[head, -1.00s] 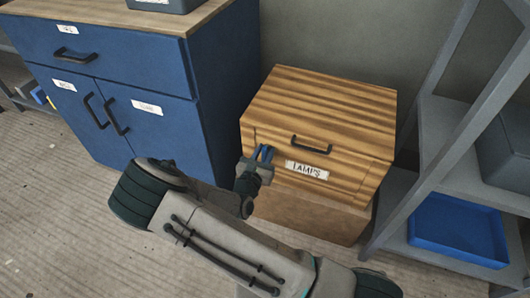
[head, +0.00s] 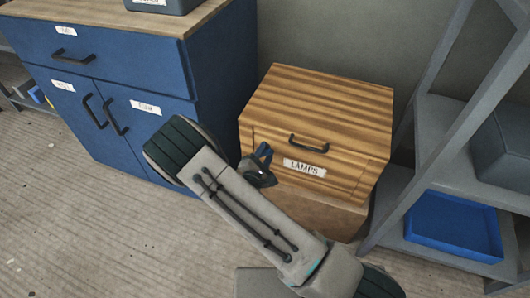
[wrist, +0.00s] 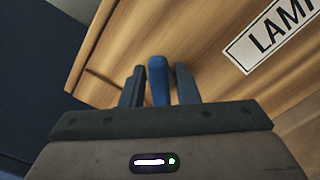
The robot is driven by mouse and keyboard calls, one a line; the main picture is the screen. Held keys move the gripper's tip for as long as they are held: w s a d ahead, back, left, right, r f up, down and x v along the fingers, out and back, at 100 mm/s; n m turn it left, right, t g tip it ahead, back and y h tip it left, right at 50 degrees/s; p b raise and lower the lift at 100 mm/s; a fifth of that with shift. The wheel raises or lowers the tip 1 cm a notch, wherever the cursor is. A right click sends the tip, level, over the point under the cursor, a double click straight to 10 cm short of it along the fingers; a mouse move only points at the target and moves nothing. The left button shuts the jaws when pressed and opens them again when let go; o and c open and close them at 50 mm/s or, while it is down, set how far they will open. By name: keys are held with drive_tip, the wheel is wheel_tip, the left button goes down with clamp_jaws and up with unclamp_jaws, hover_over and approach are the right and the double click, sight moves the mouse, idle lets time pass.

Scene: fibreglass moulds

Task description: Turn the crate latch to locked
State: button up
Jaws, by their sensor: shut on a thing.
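The wooden crate (head: 315,100) stands against the wall, with a dark handle and a "LAMPS" label on its front. The blue latch (wrist: 158,78) is a short bar at the left part of the crate's front. In the wrist view my gripper (wrist: 159,88) has one dark finger on each side of this bar and is shut on it. In the head view my gripper (head: 262,160) is at the crate's front left, where it partly hides the latch. The latch's base and any lock marking are hidden.
A blue cabinet (head: 120,75) with a wooden top stands close to the left of the crate. A grey shelf rack (head: 455,115) holding a blue tray (head: 455,222) stands to the right. The floor (head: 80,220) at the front left is clear.

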drive_tip(key=m+b, duration=0.1)
drive_tip(key=m, duration=0.1)
drive_tip(key=m+b, duration=0.1)
drive_tip(key=m, duration=0.1)
drive_tip(key=shift+d+f+m, duration=0.15)
drive_tip(key=shift+f+m, duration=0.15)
drive_tip(key=shift+f, duration=0.1)
drive_tip(key=shift+s+f+m+b, duration=0.1)
drive_tip(key=shift+m+b, duration=1.3)
drive_tip(key=shift+m, duration=0.4)
drive_tip(key=o, duration=0.7)
drive_tip(key=p+v, duration=0.2)
drive_tip(key=v, duration=1.2)
